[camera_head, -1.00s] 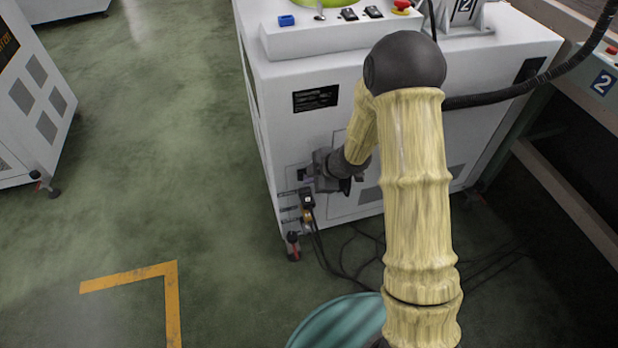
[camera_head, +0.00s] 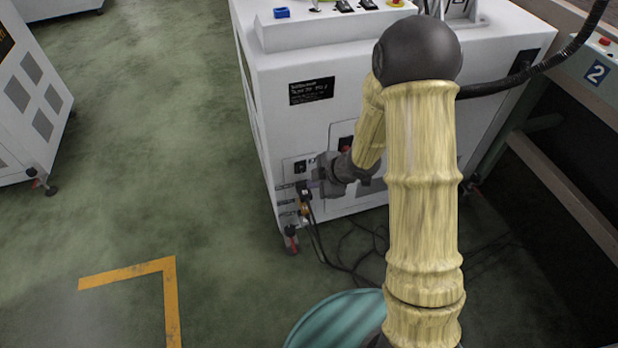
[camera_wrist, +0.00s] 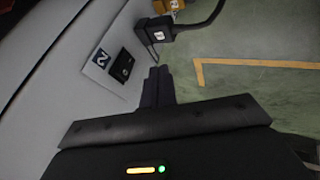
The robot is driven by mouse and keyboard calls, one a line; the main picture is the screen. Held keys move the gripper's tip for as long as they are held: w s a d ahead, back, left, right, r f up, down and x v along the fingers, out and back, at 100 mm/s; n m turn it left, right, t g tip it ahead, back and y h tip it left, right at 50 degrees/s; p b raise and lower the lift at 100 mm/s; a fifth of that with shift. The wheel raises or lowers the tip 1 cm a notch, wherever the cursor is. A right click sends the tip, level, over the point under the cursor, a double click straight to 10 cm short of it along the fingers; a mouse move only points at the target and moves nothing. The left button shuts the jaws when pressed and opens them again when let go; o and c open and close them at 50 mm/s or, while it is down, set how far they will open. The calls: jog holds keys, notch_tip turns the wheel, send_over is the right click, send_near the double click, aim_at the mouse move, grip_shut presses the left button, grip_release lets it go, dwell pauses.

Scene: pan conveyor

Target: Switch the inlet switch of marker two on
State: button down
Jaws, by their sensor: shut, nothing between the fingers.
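The inlet switch (camera_wrist: 122,66) is a small black rocker on a pale plate beside a blue "2" label (camera_wrist: 101,58), on the machine's side wall. In the head view the switch (camera_head: 300,166) shows as a dark square low on the white machine (camera_head: 330,115). Its rocker position is too small to tell. My gripper (camera_wrist: 158,70) is shut and empty, with its dark fingers to the right of the switch in the wrist view, apart from it. In the head view my gripper (camera_head: 318,182) is low by the wall, just right of and below the switch.
A black plug (camera_wrist: 158,30) with a cable is in the wall close beyond my fingertips. Cables (camera_head: 345,255) hang to the floor. Green floor (camera_head: 150,170) is free at left.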

jog(key=s+p+v, duration=0.1)
jog(key=p+v, duration=0.2)
jog(key=v, duration=0.5)
jog(key=shift+d+f, duration=0.2)
jog(key=shift+f, duration=0.2)
jog(key=s+d+r+m+t+h+p, duration=0.1)
jog(key=s+d+r+m+h+p, duration=0.15)
jog(key=d+r+m+h, duration=0.45)
jog(key=s+r+m+g+y+p, duration=0.1)
jog(key=s+r+m+g+p, duration=0.15)
jog(key=s+r+m, duration=0.85)
notch_tip(320, 180, up, 35)
jog(key=w+m+p, duration=0.1)
jog(key=m+p, duration=0.1)
jog(key=p, duration=3.5)
jog(key=shift+w+d, duration=0.2)
jog(key=shift+w, duration=0.05)
jog(key=shift+r, duration=0.1)
